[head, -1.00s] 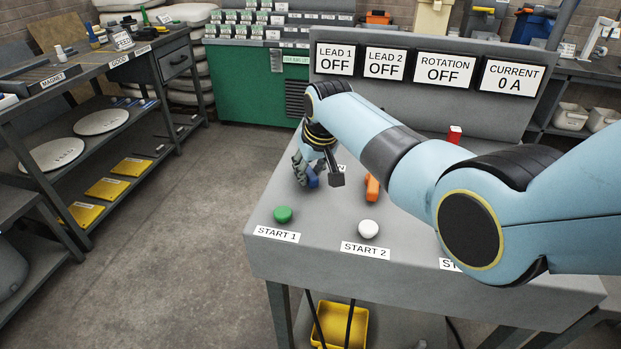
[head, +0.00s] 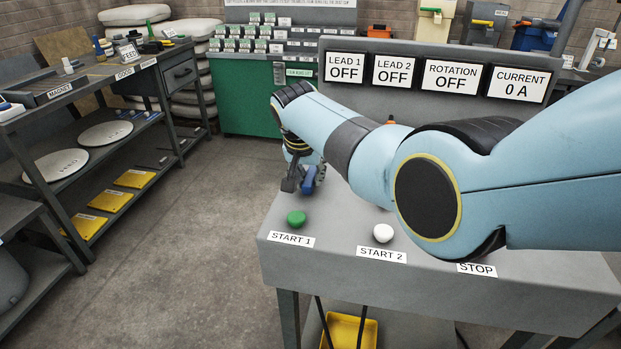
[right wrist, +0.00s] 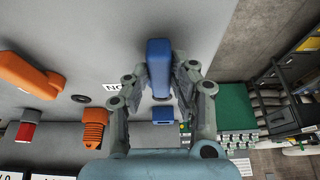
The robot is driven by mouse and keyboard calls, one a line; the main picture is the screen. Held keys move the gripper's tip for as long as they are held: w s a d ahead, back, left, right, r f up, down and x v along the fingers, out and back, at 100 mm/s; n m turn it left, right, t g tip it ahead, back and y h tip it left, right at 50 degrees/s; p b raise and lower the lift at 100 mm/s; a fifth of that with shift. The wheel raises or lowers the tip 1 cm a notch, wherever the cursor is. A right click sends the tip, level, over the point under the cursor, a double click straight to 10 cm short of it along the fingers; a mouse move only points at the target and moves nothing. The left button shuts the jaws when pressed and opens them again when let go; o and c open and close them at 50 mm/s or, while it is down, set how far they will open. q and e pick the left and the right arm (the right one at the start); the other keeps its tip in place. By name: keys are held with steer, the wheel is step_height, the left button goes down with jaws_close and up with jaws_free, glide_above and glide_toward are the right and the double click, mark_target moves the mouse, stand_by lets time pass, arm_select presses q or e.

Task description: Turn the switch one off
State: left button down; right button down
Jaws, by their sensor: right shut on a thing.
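A blue switch handle (head: 309,181) stands on the grey console top, near its left edge and behind the green button. My right gripper (head: 301,180) reaches down over it and is shut on the handle. In the right wrist view the blue handle (right wrist: 159,66) lies between the two fingers (right wrist: 156,88), its long end pointing to the top of the picture. The display board (head: 430,80) reads LEAD 1 OFF, LEAD 2 OFF, ROTATION OFF and CURRENT 0 A. The label by the handle is partly hidden. My left gripper is out of view.
The green START 1 button (head: 296,218) and white START 2 button (head: 383,233) are at the console front. My right arm covers much of the console. The right wrist view shows an orange lever (right wrist: 33,76) beside the blue handle. Floor to the left is clear.

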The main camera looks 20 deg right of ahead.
stand_by(0.4)
steer(key=c, duration=1.1)
jaws_free()
steer(key=shift+w, duration=0.1)
steer(key=v, duration=1.2)
